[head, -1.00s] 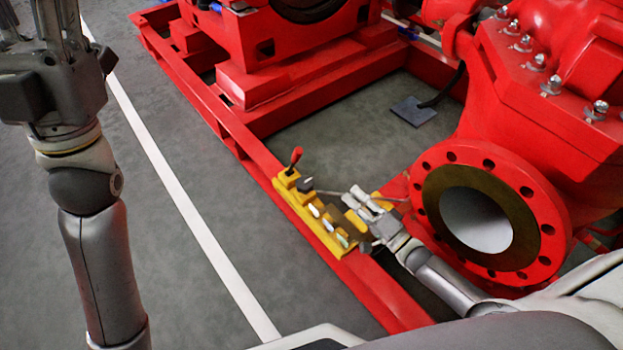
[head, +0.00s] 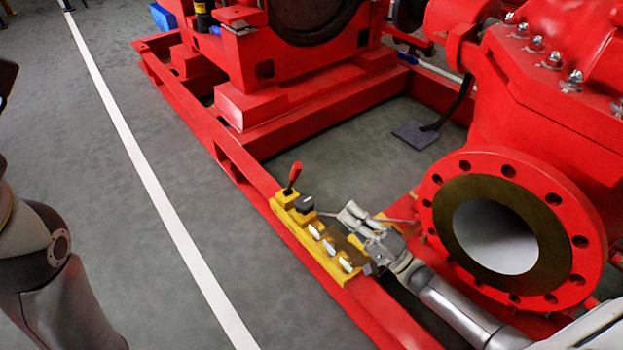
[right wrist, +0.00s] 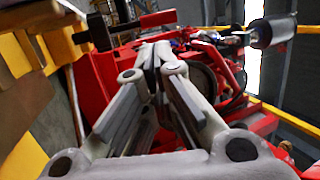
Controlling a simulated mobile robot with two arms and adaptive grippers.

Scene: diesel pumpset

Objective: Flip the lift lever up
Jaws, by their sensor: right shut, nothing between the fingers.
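A yellow control block (head: 318,262) sits on the red frame rail in the head view. No label is readable, so I cannot tell which one is the lift lever. My right gripper (head: 350,213) is shut and empty, just right of the block; contact is unclear. Its closed fingers fill the middle of the right wrist view (right wrist: 155,62). My left arm shows at the left edge, its fingers out of frame.
The red pump with its round flange (head: 500,235) stands close to the right of my right forearm. The red base rail (head: 215,140) runs past the block. Grey floor with a white line (head: 150,180) is clear on the left.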

